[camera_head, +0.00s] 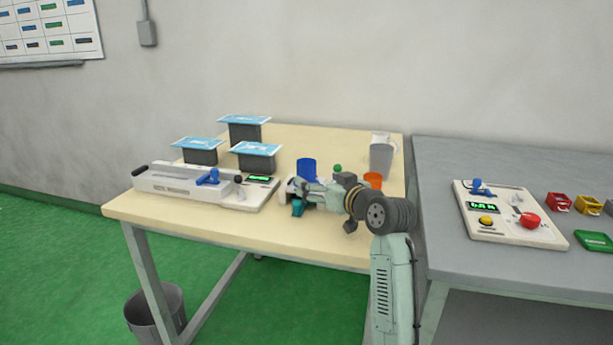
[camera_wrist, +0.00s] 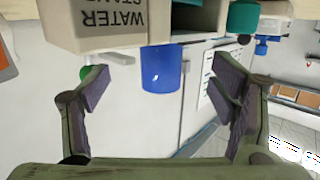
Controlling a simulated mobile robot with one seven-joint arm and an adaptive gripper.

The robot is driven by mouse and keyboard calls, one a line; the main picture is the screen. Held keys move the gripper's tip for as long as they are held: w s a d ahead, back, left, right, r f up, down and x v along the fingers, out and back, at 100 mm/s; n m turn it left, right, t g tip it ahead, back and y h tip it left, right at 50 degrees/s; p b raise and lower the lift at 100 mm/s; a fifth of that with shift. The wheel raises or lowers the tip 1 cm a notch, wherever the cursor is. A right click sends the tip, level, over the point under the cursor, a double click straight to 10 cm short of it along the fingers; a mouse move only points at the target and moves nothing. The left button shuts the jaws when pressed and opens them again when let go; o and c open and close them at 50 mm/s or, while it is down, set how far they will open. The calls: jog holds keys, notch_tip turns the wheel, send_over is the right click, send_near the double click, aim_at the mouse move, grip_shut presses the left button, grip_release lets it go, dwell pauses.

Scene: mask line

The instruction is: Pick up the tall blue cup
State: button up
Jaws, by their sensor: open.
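The tall blue cup (camera_head: 306,168) stands on the cream table, just behind my gripper (camera_head: 296,190) in the head view. In the wrist view the blue cup (camera_wrist: 162,72) appears between the two spread fingers of my gripper (camera_wrist: 163,88), with clear gaps on both sides. The fingers are open and hold nothing. The head view does not show clearly how far the fingertips are from the cup, and my gripper hides the area in front of its base.
A teal object (camera_head: 298,208) lies close by my gripper. An orange cup (camera_head: 373,180), a small green object (camera_head: 337,168) and a grey-white container (camera_head: 381,156) are to the right. A white device (camera_head: 205,187) and dark blue-topped boxes (camera_head: 256,156) are on the left. A box lettered "WATER" (camera_wrist: 105,20) borders the wrist view.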

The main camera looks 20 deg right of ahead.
aim_at(312, 177)
jog(key=p+x, duration=0.1)
jog(key=x, duration=0.3)
jog(key=shift+w+a+r, duration=0.1)
jog(key=shift+w+a, duration=0.05)
jog(key=shift+w, duration=0.05)
jog(key=shift+c, duration=0.3)
jog(key=c, duration=1.4)
